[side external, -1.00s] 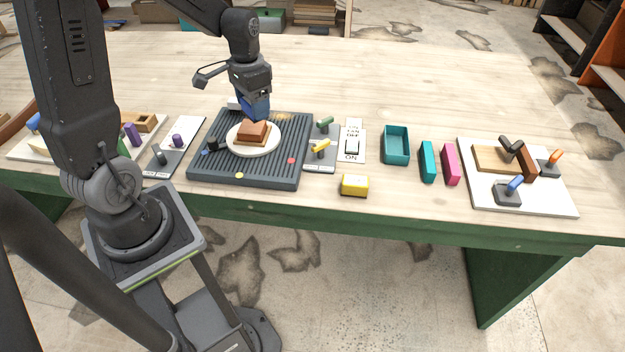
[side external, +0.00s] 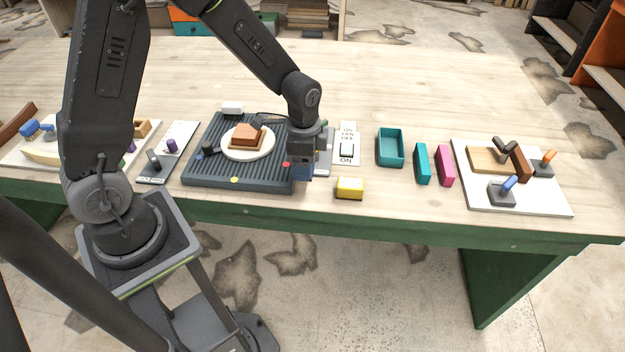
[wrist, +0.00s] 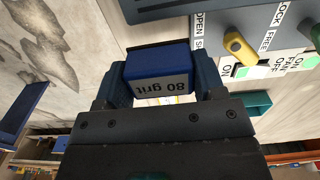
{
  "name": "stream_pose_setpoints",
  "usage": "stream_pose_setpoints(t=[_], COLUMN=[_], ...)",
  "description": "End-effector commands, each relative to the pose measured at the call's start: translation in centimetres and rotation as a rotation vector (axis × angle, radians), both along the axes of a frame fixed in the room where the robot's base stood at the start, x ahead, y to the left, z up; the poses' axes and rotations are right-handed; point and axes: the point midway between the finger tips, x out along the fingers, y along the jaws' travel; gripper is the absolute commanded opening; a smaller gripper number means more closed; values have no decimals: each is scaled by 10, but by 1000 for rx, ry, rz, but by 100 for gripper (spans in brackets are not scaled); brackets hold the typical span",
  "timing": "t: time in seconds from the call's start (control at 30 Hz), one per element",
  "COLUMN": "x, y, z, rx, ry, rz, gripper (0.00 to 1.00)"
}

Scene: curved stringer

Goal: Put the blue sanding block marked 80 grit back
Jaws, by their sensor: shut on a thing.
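My gripper (wrist: 163,88) is shut on the blue sanding block (wrist: 158,68), whose pale label reads "80 grit" upside down in the wrist view. In the side external view my gripper (side external: 302,160) holds the block (side external: 302,172) over the front right corner of the grey ribbed board (side external: 235,181). I cannot tell how high above the board it is. A white plate (side external: 232,154) with a brown stepped block (side external: 243,141) stands on the board. A teal open tray (side external: 379,159) is to the right and empty.
A yellow block (side external: 350,188) lies near the table's front edge, close to my gripper. A teal block (side external: 422,164) and a pink block (side external: 445,166) stand beside the tray. A switch panel (side external: 347,135) lies behind the yellow block. The back of the table is clear.

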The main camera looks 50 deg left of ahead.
Motion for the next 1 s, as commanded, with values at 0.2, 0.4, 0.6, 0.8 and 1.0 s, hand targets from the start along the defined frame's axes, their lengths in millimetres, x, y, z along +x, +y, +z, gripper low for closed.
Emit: stream_pose_setpoints(t=[0.2,0.4,0.6,0.8,1.0], x=[8,8,8,9,8], y=[-18,-19,-18,-18,-18], z=[-12,-38,-53,-52,-55], rx=[0,0,0,0,0], ry=[0,4,0,-1,-1], rz=[0,2,2,2,2], gripper=[41,41,41,41,69])
